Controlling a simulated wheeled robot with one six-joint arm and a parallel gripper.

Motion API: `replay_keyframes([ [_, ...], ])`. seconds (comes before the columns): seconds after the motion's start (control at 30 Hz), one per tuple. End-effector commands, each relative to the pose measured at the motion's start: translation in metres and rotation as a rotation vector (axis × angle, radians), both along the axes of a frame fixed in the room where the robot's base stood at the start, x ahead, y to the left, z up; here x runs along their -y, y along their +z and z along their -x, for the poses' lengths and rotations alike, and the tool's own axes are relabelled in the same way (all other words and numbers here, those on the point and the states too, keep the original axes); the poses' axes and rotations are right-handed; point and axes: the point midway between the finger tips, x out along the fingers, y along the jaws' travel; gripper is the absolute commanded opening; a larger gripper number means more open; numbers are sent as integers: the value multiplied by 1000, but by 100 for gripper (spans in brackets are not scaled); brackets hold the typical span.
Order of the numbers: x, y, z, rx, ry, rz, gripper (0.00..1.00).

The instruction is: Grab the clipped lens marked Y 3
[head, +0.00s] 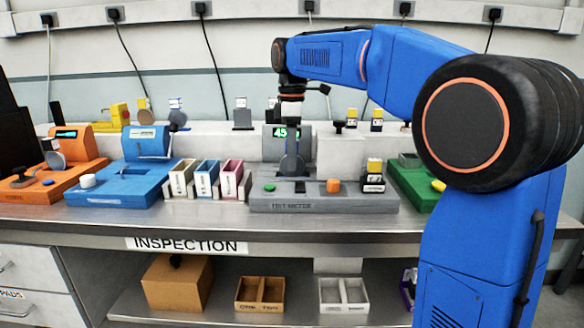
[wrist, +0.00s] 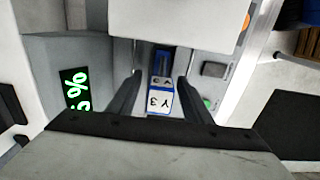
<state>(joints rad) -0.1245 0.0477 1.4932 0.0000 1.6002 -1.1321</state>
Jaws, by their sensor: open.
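The lens module marked Y 3 (wrist: 161,102) has a white label and a blue body and shows in the middle of the wrist view. It lies between the two dark fingers of my gripper (wrist: 156,92), which are open with a gap visible on both sides of it. In the head view my gripper (head: 292,172) points down over the grey test meter (head: 325,205), in front of its green display. The Y 3 module cannot be made out there behind the gripper.
The test meter's display (wrist: 75,90) stands beside the fingers. An orange button (head: 333,186), a green button (head: 270,188) and a yellow-topped module (head: 373,177) are on the meter. Coloured bins (head: 207,178) and a blue station (head: 120,185) stand to the left.

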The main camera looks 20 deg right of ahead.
Motion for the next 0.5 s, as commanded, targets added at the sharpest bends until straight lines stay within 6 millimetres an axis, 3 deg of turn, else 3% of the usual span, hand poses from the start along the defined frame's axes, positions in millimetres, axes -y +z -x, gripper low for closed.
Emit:
replay_keyframes([
  [0.13, 0, -11, 0, -1, 0, 0, 45],
  [0.37, 0, -13, 0, 0, 0, 0, 45],
  [0.5, 0, -13, 0, 0, 0, 0, 17],
])
